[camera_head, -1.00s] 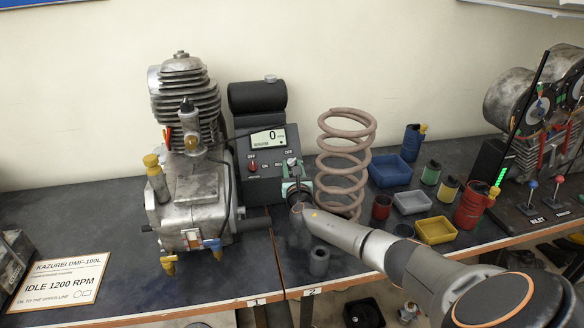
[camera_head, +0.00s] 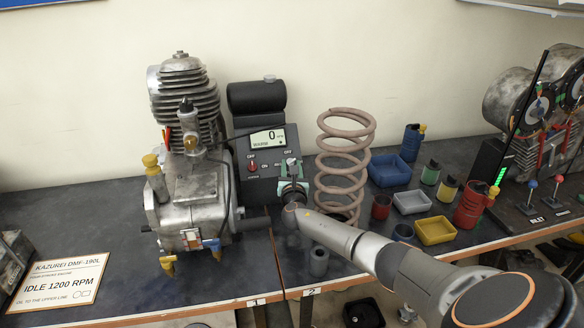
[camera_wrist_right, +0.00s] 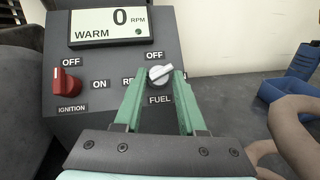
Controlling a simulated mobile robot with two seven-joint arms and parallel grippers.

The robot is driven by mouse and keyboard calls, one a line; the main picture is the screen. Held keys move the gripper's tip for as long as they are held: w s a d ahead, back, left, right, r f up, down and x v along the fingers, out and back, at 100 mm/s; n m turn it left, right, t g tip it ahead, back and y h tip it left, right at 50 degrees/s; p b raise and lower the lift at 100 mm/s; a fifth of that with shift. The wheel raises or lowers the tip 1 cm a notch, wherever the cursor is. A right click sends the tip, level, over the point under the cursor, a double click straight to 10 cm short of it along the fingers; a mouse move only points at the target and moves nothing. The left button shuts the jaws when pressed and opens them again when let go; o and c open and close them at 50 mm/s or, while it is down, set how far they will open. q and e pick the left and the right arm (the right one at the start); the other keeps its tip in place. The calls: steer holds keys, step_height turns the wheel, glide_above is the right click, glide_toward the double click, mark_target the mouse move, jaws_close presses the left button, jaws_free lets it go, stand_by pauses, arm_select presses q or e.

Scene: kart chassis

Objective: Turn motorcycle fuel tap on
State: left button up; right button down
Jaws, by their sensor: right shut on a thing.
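The fuel tap is a silver knob (camera_wrist_right: 160,75) on the dark control panel, between OFF above and FUEL below. It also shows in the head view (camera_head: 293,164). Its pale pointer mark slants towards the upper right, off straight up. Labels on its left and right are partly hidden by my fingers. My right gripper (camera_wrist_right: 161,80) has its green fingers on both sides of the knob and is shut on it; in the head view the gripper (camera_head: 292,185) is at the panel's lower right. My left gripper is out of view.
A red ignition switch (camera_wrist_right: 66,82) is left of the knob, under a display (camera_wrist_right: 110,25) reading 0 RPM and WARM. The engine (camera_head: 190,190) stands left of the panel. A coil spring (camera_head: 345,165) stands close right of my gripper, with bins and canisters beyond.

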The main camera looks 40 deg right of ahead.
steer(key=shift+w+a+m+g+h+b, duration=0.15)
steer(key=shift+m+g+h, duration=0.35)
steer(key=shift+m, duration=0.45)
steer(key=shift+w+a+m+g+h+b, duration=0.1)
steer(key=shift+a+m+g+h+b, duration=0.15)
steer(key=shift+m+g, duration=0.6)
steer(key=shift+w+a+m+g+h+b, duration=0.15)
steer(key=shift+m+g+h, duration=0.3)
steer(key=shift+m, duration=0.65)
steer(key=shift+r+m, duration=0.1)
steer(key=shift+m, duration=0.2)
steer(key=c, duration=0.6)
jaws_free()
steer(key=shift+o, duration=0.2)
steer(key=shift+d, duration=0.1)
steer(key=shift+d+r, duration=0.1)
